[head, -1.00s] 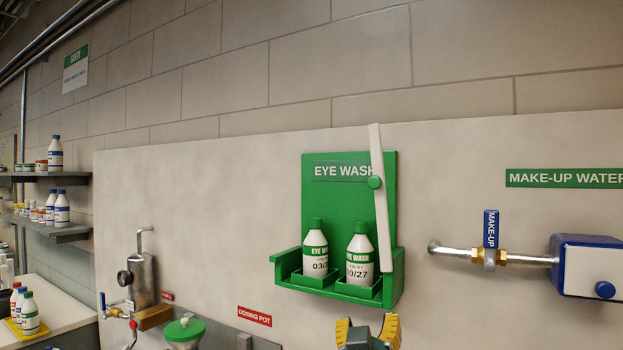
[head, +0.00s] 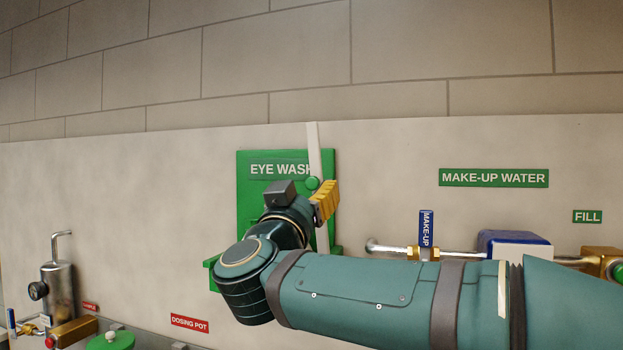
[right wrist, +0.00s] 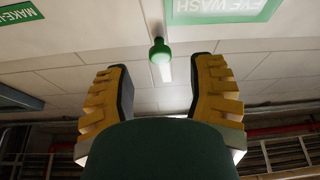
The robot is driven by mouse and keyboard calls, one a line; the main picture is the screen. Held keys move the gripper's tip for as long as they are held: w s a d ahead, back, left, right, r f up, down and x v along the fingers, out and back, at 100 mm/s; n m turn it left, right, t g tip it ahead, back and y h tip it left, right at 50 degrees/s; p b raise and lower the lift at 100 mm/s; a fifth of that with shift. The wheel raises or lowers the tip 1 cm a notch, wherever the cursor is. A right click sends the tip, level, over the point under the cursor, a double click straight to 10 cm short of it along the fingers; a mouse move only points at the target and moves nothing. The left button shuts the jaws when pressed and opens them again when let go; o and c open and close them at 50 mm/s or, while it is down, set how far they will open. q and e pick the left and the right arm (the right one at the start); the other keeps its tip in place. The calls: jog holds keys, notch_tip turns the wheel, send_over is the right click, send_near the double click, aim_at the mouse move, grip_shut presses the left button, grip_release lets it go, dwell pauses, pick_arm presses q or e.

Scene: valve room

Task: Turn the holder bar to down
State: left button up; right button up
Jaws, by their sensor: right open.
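The holder bar (head: 314,145) is a white strip on a green pivot knob (head: 312,183), in front of the green eye wash station (head: 257,195). Its upper part stands nearly upright above the knob, top leaning slightly left; its lower part is hidden behind my right gripper and arm. My right gripper (head: 325,201) is at the station, just below the knob. In the right wrist view the right gripper (right wrist: 160,82) is open, with the knob (right wrist: 160,52) and the bar (right wrist: 166,73) showing in the gap between its fingers. Contact cannot be told. My left gripper is out of view.
My right arm covers the station's lower part. Right of it are a blue-handled make-up valve (head: 426,230), a pipe and a blue box (head: 515,243). A metal cylinder with a gauge (head: 57,285) stands at lower left. The wall above the station is clear.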

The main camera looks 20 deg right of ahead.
aim_at(311, 184)
jog(key=shift+x, duration=2.3)
grip_shut()
